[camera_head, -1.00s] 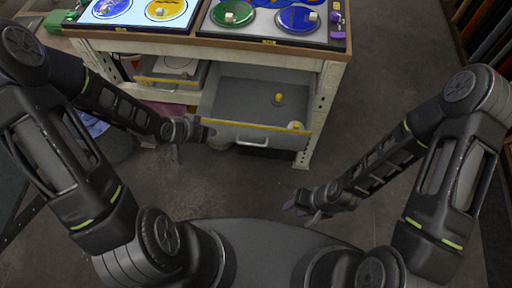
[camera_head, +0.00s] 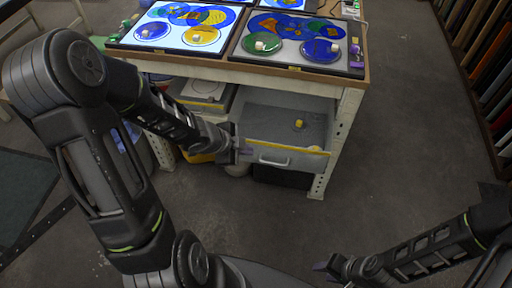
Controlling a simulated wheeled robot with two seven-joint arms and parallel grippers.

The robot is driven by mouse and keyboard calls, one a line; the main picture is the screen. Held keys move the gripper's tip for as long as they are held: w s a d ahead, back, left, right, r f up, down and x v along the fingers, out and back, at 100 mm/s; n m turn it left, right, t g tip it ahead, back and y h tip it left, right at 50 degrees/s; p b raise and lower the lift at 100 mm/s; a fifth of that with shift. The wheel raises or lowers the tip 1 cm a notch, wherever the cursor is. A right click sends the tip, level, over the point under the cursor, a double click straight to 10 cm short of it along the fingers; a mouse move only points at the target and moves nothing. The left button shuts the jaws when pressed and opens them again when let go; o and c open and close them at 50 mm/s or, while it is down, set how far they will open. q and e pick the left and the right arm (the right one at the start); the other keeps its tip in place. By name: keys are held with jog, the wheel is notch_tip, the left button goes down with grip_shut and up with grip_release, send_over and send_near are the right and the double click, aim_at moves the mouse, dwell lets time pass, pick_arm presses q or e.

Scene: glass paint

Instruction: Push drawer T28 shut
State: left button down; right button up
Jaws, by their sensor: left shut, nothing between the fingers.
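The grey drawer (camera_head: 284,158) with a yellow strip along its front edge stands partly open under the workbench. A small yellow object (camera_head: 299,124) and a pale one near the front right corner lie inside it. My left gripper (camera_head: 240,150) is shut and empty at the left end of the drawer front. It looks close to or touching the front; I cannot tell which. The drawer's handle (camera_head: 273,161) is to the right of it. My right gripper (camera_head: 326,268) is low at the bottom right, well away from the drawer, and its fingers are too small to read.
The workbench (camera_head: 350,76) carries panels with coloured discs. A second, smaller drawer or tray (camera_head: 205,92) shows to the left of the grey drawer. A bench leg (camera_head: 330,160) stands at its right. The floor (camera_head: 400,150) to the right is clear.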

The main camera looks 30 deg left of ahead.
pick_arm(q)
jog(key=b, duration=0.7)
send_near(270, 147)
notch_tip(270, 147, down, 5)
jog(key=s+d, duration=0.1)
jog(key=d, duration=0.1)
jog(key=w+p, duration=0.1)
jog(key=w+r+p, duration=0.1)
jog(key=shift+w+a+r+p, duration=0.2)
jog(key=shift+a+p, duration=0.05)
jog(key=shift+p, duration=0.1)
jog(key=shift+w+a, duration=0.1)
jog(key=shift+w, duration=0.2)
jog(key=shift+w+f, duration=0.2)
jog(key=shift+w, duration=0.1)
